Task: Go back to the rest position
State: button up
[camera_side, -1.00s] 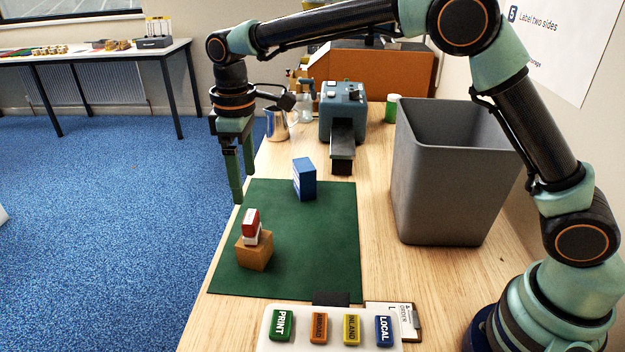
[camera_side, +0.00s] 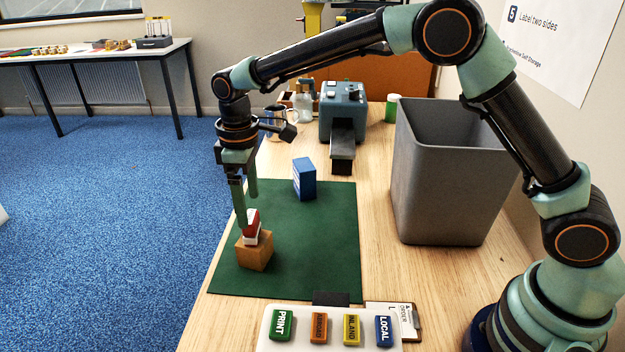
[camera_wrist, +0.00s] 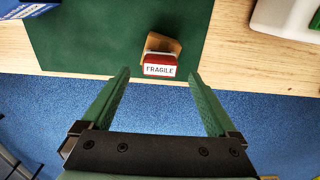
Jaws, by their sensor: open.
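My gripper (camera_side: 248,209) is open and empty, its green fingers pointing down close to the red and white block on the mat's left side. In the wrist view the fingers (camera_wrist: 158,84) are spread wide, with the red block marked FRAGILE (camera_wrist: 159,65) ahead of the gap between them. In the side view the red and white block (camera_side: 252,228) rests on a small brown carton (camera_side: 255,252). One finger partly covers the red block there; I cannot tell whether it touches. The carton stands on the green mat (camera_side: 310,255).
A blue box (camera_side: 304,179) stands on the mat. A grey bin (camera_side: 445,190) stands to the right, and a blue-grey machine (camera_side: 342,112) behind. A white panel (camera_side: 290,345) with several coloured, labelled blocks lies in front. Open floor lies left of the table.

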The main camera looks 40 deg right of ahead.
notch_tip(320, 180, up, 14)
jog(key=s+a+f, duration=0.3)
jog(key=s+a, duration=0.5)
jog(key=a, duration=0.1)
jog(key=s+a+f, duration=0.4)
jog(key=s+a, duration=0.3)
jog(key=a, duration=0.1)
jog(key=shift+a+f, duration=0.1)
jog(key=shift+f, duration=2.2)
jog(key=shift+r, duration=0.1)
jog(key=w+d+r, duration=0.8)
jog(key=w+d, duration=0.1)
jog(key=w, duration=0.1)
jog(key=shift+d+r, duration=0.2)
jog(key=shift+r, duration=0.05)
